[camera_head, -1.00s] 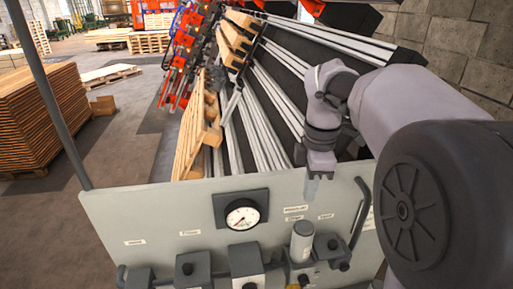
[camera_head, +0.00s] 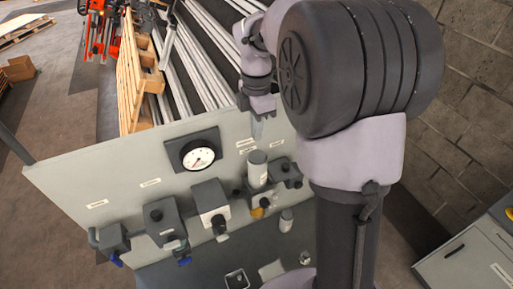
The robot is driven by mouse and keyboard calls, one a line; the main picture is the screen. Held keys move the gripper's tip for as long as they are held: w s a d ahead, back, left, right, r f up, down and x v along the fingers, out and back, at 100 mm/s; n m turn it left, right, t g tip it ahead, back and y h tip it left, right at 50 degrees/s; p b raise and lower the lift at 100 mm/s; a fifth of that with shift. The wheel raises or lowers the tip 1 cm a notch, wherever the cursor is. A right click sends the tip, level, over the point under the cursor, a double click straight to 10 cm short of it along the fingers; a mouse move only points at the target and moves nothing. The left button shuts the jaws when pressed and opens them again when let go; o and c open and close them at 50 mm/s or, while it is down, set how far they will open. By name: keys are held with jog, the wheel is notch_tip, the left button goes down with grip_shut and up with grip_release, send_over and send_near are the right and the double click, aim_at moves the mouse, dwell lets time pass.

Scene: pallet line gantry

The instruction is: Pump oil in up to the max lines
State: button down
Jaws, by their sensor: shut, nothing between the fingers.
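A grey panel (camera_head: 85,180) carries a row of fittings. Among them are a pale upright cylinder (camera_head: 257,165) with a small label and an amber part (camera_head: 257,212) below it; they may be the oil parts, but no max lines can be made out. A smaller pale cylinder (camera_head: 286,220) stands lower down, right of the amber part. My gripper (camera_head: 258,128) is shut and empty, pointing down at the panel's top edge, just above the pale cylinder in the picture. Whether it touches the panel cannot be told.
A round dial gauge (camera_head: 198,158) sits on the panel. Dark blocks (camera_head: 163,222) and a white-fronted block (camera_head: 210,207) stick out from it. A dark shelf below holds a small square tray (camera_head: 237,279). A grey cabinet (camera_head: 465,255) stands right.

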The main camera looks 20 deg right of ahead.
aim_at(257, 156)
notch_tip(257, 156, down, 6)
jog(key=shift+f, duration=0.25)
notch_tip(257, 156, down, 2)
jog(key=shift+b, duration=0.3)
jog(key=shift+s, duration=0.15)
dwell(0.6)
